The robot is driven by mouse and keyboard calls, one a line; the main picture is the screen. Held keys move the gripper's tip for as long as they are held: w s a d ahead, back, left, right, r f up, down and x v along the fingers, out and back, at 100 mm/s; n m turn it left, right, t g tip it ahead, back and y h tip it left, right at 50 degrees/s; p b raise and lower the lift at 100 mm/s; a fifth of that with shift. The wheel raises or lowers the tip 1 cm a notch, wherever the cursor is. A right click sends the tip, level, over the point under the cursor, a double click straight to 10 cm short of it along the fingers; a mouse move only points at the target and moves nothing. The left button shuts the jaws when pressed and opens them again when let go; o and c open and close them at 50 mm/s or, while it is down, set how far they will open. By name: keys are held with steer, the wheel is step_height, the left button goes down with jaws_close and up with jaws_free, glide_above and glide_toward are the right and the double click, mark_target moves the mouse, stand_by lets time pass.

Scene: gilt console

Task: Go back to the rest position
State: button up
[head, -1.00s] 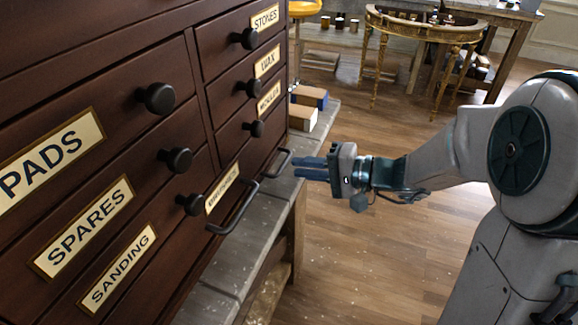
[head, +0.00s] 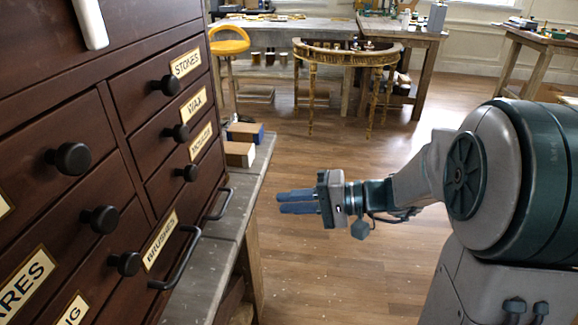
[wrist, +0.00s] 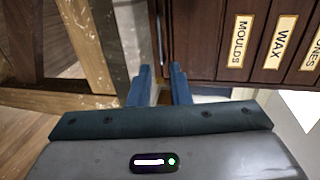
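My gripper (head: 282,202) has blue fingers and hangs in free air to the right of the dark wooden drawer cabinet (head: 110,190). In the wrist view, the two fingertips of my gripper (wrist: 160,70) stand apart with an empty gap between them. The gripper touches nothing in the head view. My arm reaches in from the right edge.
A grey bench top (head: 235,205) runs under the cabinet, with a small box (head: 239,153) and a blue-ended box (head: 245,132) on it. A gilt console (head: 345,53), a yellow stool (head: 229,45) and worktables stand behind. Wooden floor (head: 340,270) is open around my arm.

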steer(key=shift+s, duration=0.1)
steer(key=s+d+n+g+h+p, duration=0.1)
steer(key=s+d+g+h+p, duration=0.25)
steer(key=s+h+p, duration=0.55)
steer(key=s+d+r+t+h, duration=0.1)
steer(key=d+r+t+h, duration=0.1)
steer(key=d, duration=0.3)
steer(key=s+d+r+t+h, duration=0.2)
steer(key=d+h, duration=0.2)
steer(key=d, duration=0.1)
steer(key=shift+s+n+p, duration=0.3)
steer(key=shift+r, duration=0.1)
